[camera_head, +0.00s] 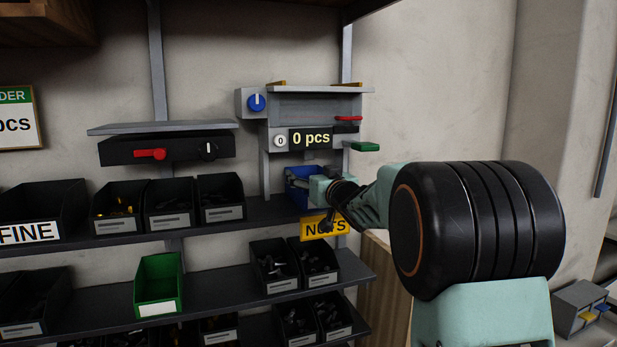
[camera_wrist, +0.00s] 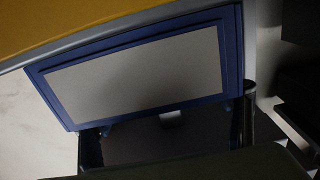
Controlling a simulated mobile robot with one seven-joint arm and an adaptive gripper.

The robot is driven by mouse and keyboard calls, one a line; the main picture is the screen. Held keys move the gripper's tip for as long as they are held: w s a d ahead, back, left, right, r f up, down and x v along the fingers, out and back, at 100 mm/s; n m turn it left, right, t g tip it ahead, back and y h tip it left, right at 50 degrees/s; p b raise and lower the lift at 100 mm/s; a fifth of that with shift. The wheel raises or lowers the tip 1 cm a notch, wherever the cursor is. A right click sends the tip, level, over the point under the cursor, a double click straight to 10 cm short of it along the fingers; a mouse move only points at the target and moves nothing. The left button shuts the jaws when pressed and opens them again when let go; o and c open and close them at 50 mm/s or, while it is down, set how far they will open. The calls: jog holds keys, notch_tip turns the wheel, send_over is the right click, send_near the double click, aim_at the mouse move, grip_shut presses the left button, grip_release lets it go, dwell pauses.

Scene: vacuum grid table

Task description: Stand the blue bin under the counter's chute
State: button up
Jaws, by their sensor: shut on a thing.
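The blue bin (camera_head: 298,187) is under the counter (camera_head: 312,125) in the head view, below its "0 pcs" display, at the right end of the upper shelf. My gripper (camera_head: 322,205) is at the bin's front right side, and my wrist hides part of the bin. In the wrist view the blue bin's face with its pale label (camera_wrist: 140,75) fills the middle, tilted in the picture. My gripper (camera_wrist: 170,125) is shut on the bin; its fingertips are dark and hard to make out. The chute's mouth is hard to make out, so I cannot tell whether the bin stands exactly below it.
A yellow "NUTS" sign (camera_head: 325,228) hangs at the shelf edge just below my gripper. Black bins (camera_head: 220,198) stand to the left on the upper shelf (camera_head: 262,212). A green bin (camera_head: 158,284) is on the lower shelf. The counter's grey leg (camera_head: 265,175) is close to the blue bin's left.

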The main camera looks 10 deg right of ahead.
jog(key=shift+f, duration=0.1)
jog(key=o, duration=1.2)
jog(key=shift+s+d, duration=0.1)
jog(key=shift+s, duration=0.05)
jog(key=s, duration=0.3)
jog(key=s+d+b, duration=0.1)
jog(key=s, duration=0.3)
jog(key=s+d+b, duration=0.1)
jog(key=s, duration=0.3)
jog(key=shift+s+d, duration=0.1)
jog(key=shift+s, duration=0.15)
